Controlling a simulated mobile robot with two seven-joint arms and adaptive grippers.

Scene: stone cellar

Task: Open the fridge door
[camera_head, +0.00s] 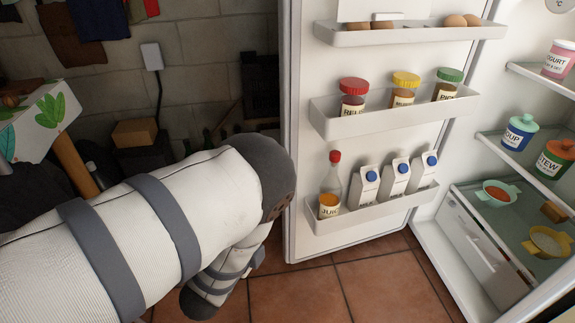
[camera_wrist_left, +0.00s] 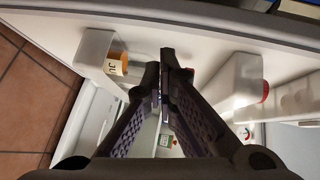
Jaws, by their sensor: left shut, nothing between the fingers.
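The white fridge door (camera_head: 395,122) stands swung open, its inner face with several bins toward me and the lit inside of the fridge (camera_head: 505,180) showing at right. In the left wrist view my left gripper (camera_wrist_left: 164,72) is shut and empty. It points along the door's inner side (camera_wrist_left: 190,30), between two door bins. Whether it touches the door, I cannot tell. My right gripper is in neither view.
Pots and bowls stand on the fridge shelves. Tiled floor (camera_head: 380,285) is clear below the door.

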